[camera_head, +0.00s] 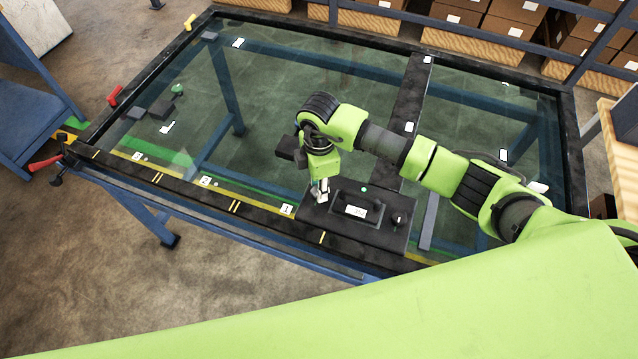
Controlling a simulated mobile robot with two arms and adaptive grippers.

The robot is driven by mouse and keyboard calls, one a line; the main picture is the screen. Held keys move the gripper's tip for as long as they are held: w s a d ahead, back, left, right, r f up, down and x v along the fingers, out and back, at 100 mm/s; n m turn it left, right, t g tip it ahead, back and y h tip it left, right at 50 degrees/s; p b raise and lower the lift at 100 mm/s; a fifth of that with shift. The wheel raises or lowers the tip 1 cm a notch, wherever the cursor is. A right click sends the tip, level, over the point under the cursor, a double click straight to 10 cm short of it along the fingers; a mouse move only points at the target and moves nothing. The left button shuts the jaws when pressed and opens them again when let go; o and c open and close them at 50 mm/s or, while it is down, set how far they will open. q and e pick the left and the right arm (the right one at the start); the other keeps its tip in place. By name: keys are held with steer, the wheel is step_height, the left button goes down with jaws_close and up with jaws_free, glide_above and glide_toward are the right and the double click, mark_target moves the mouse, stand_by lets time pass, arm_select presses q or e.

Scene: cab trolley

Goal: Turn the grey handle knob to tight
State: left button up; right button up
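A black box-like unit (368,232) lies on the near edge of the glass-topped trolley. It carries a raised black block with a white label (355,211) and a small dark knob (398,220) at its right. My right gripper (321,190) points down at the unit's left end, where small light-grey parts show under the green wrist. I cannot tell whether these are fingertips or a grey handle knob, nor whether the gripper is open or shut. My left gripper is not in view.
The trolley's black frame (140,177) has a red handle (115,96) at the left and another (45,163) at the near left corner. Dark blocks (160,109) and a green piece (177,90) lie on the left glass. Boxes (510,28) stand behind. The middle glass is clear.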

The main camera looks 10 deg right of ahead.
steer(key=shift+w+m, duration=0.1)
steer(key=shift+m, duration=0.3)
steer(key=o, duration=1.1)
steer(key=shift+r, duration=0.1)
step_height(320, 180, up, 12)
steer(key=shift+f, duration=0.1)
stand_by(0.4)
